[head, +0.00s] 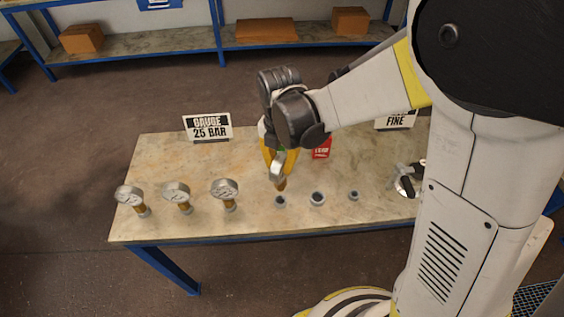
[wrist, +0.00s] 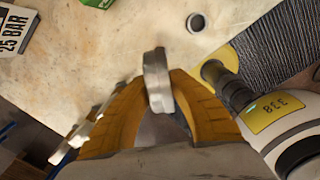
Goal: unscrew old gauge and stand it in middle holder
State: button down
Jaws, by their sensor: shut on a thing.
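My gripper (head: 278,165) is shut on a gauge (head: 277,174), with its brass stem pointing down. In the wrist view the held gauge (wrist: 157,82) shows edge-on between the yellow fingers of my gripper (wrist: 158,90). In the head view the stem hangs just above and close to the left one of three small grey ring holders (head: 280,201); I cannot tell whether it touches. The middle holder (head: 318,198) and the right holder (head: 353,195) look empty. One ring (wrist: 196,22) shows empty in the wrist view.
Three other gauges (head: 177,196) stand in a row on the left of the table (head: 165,155). A "GAUGE 25 BAR" sign (head: 208,127) stands behind them. A red tag (head: 322,148) and a "FINE" sign (head: 396,121) are at the back. A metal fitting (head: 407,186) at right is partly hidden by my arm.

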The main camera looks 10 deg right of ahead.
aim_at(280, 182)
jog(key=shift+s+a, duration=0.1)
dwell(0.3)
jog(key=shift+f+b, duration=2.25)
jog(key=shift+f, duration=0.25)
jog(key=shift+f+b, duration=0.15)
jog(key=shift+b, duration=0.2)
jog(key=shift+f+b, duration=1.05)
jog(key=shift+f, duration=0.2)
jog(key=c, duration=1.2)
grip_release()
jog(key=shift+c, duration=0.2)
jog(key=shift+r, duration=0.2)
